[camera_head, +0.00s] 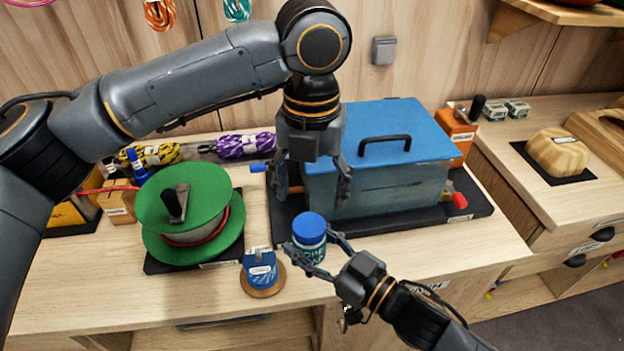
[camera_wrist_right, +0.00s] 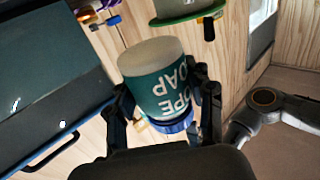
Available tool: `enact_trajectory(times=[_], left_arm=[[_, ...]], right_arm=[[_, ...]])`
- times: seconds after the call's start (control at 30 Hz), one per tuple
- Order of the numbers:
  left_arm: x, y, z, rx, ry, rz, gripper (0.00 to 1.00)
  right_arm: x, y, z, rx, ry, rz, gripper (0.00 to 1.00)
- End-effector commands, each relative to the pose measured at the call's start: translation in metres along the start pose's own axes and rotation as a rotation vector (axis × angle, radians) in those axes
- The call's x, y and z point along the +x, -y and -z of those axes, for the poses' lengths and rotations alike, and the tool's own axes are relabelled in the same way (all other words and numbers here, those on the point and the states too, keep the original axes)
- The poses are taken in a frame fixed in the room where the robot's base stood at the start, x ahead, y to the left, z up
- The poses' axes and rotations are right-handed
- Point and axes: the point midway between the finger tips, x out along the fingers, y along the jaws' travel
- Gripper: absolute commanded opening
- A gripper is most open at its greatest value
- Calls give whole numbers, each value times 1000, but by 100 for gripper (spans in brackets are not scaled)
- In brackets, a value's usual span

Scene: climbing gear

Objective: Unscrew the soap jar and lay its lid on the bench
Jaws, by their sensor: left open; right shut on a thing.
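The soap jar has a teal "ROPE SOAP" label (camera_head: 308,254) and a blue lid (camera_head: 309,228), which is on it. In the head view it is upright near the bench's front edge. My right gripper (camera_head: 314,252) is shut around the jar's body from the front right. In the right wrist view the jar (camera_wrist_right: 165,85) shows upside down between the fingers, with its lid (camera_wrist_right: 175,124) towards the gripper's palm. My left gripper (camera_head: 310,186) is open and empty, pointing down above and behind the lid, apart from it. The bench (camera_head: 420,275) is light wood.
A blue-lidded box (camera_head: 390,185) stands on a dark mat behind the jar. A green spool (camera_head: 185,215) is on the left. A round wooden disc (camera_head: 262,291) with a blue item on it lies left of the jar. Bare bench lies right of the jar and at front left.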

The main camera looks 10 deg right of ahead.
Motion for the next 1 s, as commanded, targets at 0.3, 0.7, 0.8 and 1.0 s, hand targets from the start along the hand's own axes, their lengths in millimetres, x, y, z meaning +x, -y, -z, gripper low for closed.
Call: enact_trajectory(times=[0.3,0.7,0.8,1.0], left_arm=[[49,0,0,-3,-1,3,69],[71,0,-1,-4,2,5,69],[71,0,-1,-4,2,5,69],[71,0,-1,-4,2,5,34]], right_arm=[[0,0,1,0,-2,0,0],[0,0,1,0,-2,0,0],[0,0,1,0,-2,0,0],[0,0,1,0,-2,0,0]])
